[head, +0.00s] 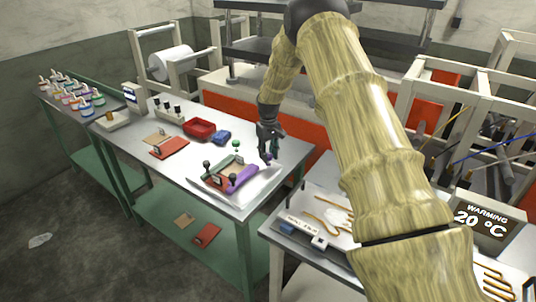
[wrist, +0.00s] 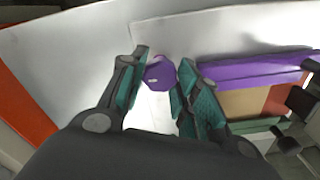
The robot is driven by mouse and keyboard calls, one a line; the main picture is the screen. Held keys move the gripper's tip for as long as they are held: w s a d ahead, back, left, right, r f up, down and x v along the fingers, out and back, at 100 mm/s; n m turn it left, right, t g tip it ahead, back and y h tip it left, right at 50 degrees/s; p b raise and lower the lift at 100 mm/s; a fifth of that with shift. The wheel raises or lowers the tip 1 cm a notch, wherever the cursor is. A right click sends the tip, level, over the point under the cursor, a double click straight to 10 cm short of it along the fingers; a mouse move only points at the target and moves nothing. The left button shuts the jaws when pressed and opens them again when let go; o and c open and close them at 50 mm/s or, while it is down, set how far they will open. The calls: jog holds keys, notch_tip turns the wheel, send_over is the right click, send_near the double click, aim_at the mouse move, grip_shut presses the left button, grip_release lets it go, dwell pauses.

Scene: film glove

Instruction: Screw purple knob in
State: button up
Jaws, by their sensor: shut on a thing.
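The purple knob (wrist: 159,73) is between the fingertips of my gripper (wrist: 158,76) in the wrist view, with a pale surface behind it. My gripper (head: 270,146) points down over the right back part of a white tray in the head view. Only a small purple bit of the knob (head: 267,157) shows there, under the fingers. A purple bar (head: 242,178) lies on a frame device in the tray, left of my gripper. The bar also shows at the right of the wrist view (wrist: 250,69). The knob's underside is hidden.
The white tray (head: 238,206) sits on the table's near right. A green ball-topped item (head: 236,144), a blue block (head: 221,137) and a red bin (head: 199,129) stand left of my gripper. Dark ball-ended handles (head: 232,177) rise beside the purple bar.

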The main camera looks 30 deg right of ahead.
jog(key=shift+w+d+r, duration=0.1)
jog(key=shift+w+r, duration=0.05)
dwell(0.3)
jog(key=o, duration=0.8)
jog(key=shift+o, duration=1.1)
notch_tip(320, 180, up, 12)
